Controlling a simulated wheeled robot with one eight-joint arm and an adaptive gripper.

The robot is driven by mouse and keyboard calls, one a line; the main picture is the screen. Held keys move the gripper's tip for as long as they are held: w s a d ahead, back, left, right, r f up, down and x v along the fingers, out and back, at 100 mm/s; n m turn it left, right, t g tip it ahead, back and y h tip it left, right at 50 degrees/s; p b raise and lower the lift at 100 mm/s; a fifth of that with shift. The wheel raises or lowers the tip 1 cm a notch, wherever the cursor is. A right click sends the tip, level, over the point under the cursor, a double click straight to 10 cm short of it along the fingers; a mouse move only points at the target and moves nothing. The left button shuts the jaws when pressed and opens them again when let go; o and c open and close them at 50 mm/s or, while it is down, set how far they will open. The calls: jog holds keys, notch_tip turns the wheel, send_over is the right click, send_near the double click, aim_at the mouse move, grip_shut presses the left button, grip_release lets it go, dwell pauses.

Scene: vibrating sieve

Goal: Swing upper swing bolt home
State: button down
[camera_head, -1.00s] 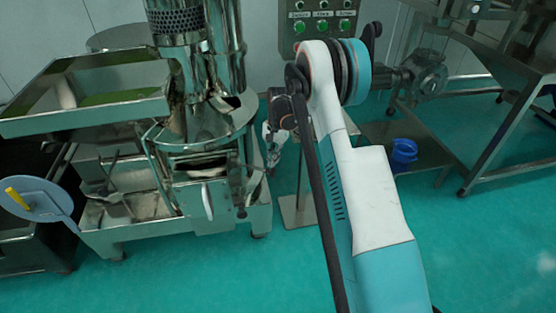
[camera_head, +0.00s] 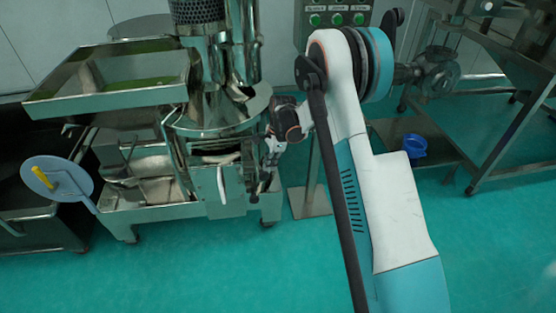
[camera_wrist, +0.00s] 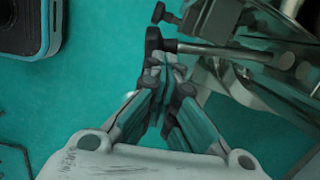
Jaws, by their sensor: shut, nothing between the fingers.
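The vibrating sieve (camera_head: 212,128) is a shiny steel machine left of my arm in the head view. In the wrist view a swing bolt (camera_wrist: 222,50) sticks out from the steel body as a metal rod with a black knob at its free end. A second black-knobbed bolt (camera_wrist: 169,16) shows just beyond it. My gripper (camera_wrist: 166,68) is shut and empty, its fingertips close by the nearer bolt's knob; I cannot tell if they touch. In the head view my gripper (camera_head: 272,152) is small and partly hidden at the sieve's right side.
A steel tray (camera_head: 110,100) juts from the sieve's left. A control box (camera_head: 337,17) with green buttons stands behind. A steel table (camera_head: 500,140) and a blue bucket (camera_head: 414,146) are at right. The green floor in front is clear.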

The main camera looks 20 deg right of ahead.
aim_at(260, 168)
jog(key=a+m, duration=0.2)
jog(key=shift+s+a+f, duration=0.1)
jog(key=shift+s+a, duration=0.35)
jog(key=shift+a, duration=0.7)
jog(key=s+d+r+p, duration=0.1)
jog(key=d+r+p, duration=0.3)
jog(key=r, duration=0.7)
jog(key=shift+s+d+r, duration=0.15)
jog(key=shift+d+r, duration=0.25)
jog(key=shift+d, duration=0.2)
